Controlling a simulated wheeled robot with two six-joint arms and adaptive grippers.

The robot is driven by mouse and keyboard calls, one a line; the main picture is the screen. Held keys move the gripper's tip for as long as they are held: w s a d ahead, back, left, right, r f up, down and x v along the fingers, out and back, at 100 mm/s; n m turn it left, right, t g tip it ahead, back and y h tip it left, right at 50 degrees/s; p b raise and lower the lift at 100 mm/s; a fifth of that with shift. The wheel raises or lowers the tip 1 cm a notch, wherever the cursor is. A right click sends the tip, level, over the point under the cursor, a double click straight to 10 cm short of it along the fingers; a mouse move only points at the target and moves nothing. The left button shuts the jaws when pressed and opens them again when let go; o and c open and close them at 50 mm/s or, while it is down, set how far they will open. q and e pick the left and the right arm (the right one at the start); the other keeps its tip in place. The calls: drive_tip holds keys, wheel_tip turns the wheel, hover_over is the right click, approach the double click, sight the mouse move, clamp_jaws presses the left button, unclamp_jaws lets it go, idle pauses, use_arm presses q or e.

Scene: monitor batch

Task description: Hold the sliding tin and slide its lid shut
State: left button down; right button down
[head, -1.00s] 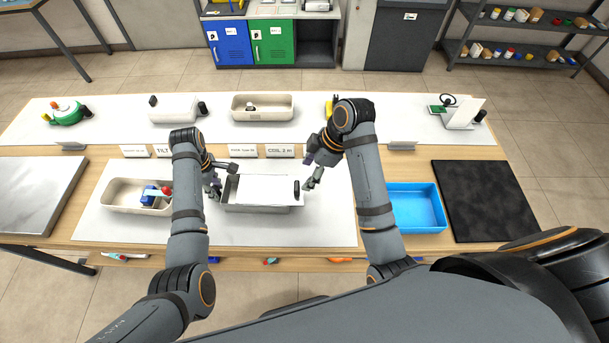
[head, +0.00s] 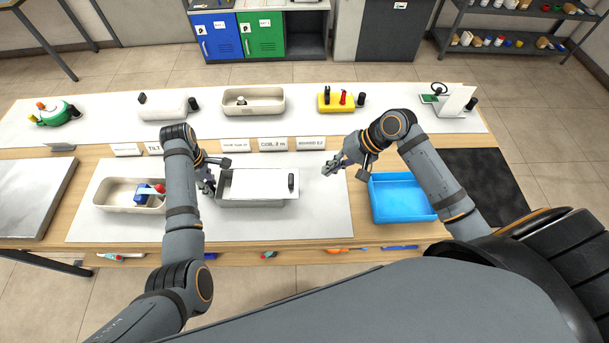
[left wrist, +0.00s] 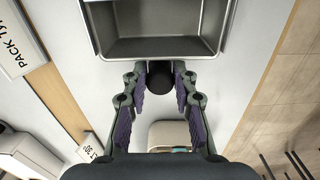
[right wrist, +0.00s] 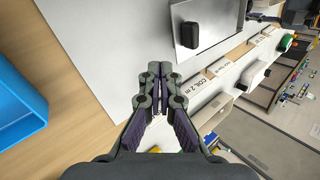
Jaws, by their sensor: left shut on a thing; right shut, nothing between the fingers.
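The grey rectangular tin (head: 250,202) stands on the white mat in the head view. Its pale flat lid (head: 258,183) covers most of it and juts past its right end; a strip at the left end is open. A black grip (head: 291,182) stands on the lid's right end, also in the right wrist view (right wrist: 190,35). My left gripper (head: 209,187) is shut on the dark knob (left wrist: 160,82) at the tin's left end; the left wrist view shows the open interior. My right gripper (head: 332,168) is shut and empty, right of the lid, touching nothing.
A cream bin (head: 112,197) with a blue and red item is left of the tin. A blue tray (head: 402,213) is at the right, beyond clear mat. Label cards and several items on the far strip (head: 300,108) stand behind.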

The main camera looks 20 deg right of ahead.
sight(294, 182)
drive_tip(key=s+d+r+m+y, duration=0.1)
drive_tip(key=d+r+m+y, duration=0.2)
drive_tip(key=m, duration=1.3)
drive_tip(key=shift+h, duration=0.6)
drive_tip(key=x, duration=1)
drive_tip(key=shift+d+f, duration=0.1)
drive_tip(key=shift+d, duration=0.1)
drive_tip(key=shift+w+a, duration=0.2)
drive_tip(key=shift+a, duration=0.4)
drive_tip(key=shift+w+a, duration=0.15)
drive_tip(key=shift+a, duration=0.45)
drive_tip(key=shift+w+a, duration=0.15)
drive_tip(key=shift+a, duration=0.4)
